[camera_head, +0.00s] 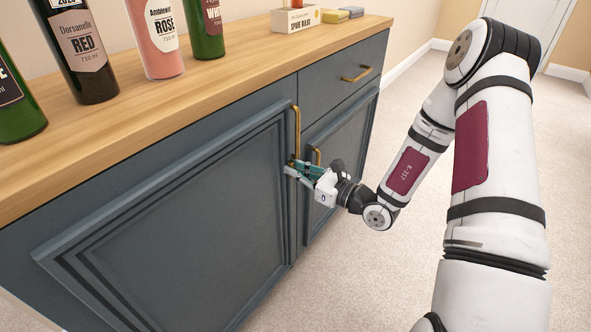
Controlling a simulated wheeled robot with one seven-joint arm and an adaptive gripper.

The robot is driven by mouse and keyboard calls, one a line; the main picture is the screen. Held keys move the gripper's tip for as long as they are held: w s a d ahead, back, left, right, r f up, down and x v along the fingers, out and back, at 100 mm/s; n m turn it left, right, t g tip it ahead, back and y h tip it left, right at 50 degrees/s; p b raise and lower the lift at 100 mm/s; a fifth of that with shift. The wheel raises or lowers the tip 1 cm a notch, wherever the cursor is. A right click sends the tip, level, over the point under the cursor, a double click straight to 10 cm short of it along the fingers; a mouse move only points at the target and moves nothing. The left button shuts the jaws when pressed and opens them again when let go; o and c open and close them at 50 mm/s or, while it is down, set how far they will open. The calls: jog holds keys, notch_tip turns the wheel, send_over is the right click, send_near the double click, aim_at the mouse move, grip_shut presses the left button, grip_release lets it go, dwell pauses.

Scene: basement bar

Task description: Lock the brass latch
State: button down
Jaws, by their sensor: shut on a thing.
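My gripper (295,169) is at the seam between two blue-grey cabinet doors, at the lower end of a vertical brass handle (297,128). It is shut on a small brass piece there. The fingers cover the spot, so I cannot tell whether this piece is the latch or the handle's lower end. No separate latch shows clearly, and its position cannot be read. A second brass handle (318,155) shows just right of the fingers, on the right door (345,150). The left door (180,230) is wide and has a raised frame.
Several wine bottles, including a rosé bottle (162,40), stand on the wooden countertop (225,85). A small labelled box (296,19) is near its far end. A drawer with a brass pull (357,74) is above the right door. The carpet (400,250) beside the cabinet is clear.

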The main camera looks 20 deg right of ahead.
jog(key=shift+r+m+p, duration=0.1)
jog(key=shift+m+p, duration=0.2)
jog(key=shift+p, duration=0.15)
jog(key=m+p, duration=0.4)
jog(key=m, duration=0.1)
jog(key=m+p, duration=0.4)
jog(key=m, duration=0.2)
jog(key=m+p, duration=0.4)
jog(key=m, duration=0.2)
jog(key=shift+w+d+f, duration=0.15)
jog(key=shift+d+f, duration=0.05)
jog(key=shift+f, duration=0.15)
jog(key=c, duration=1.7)
grip_release()
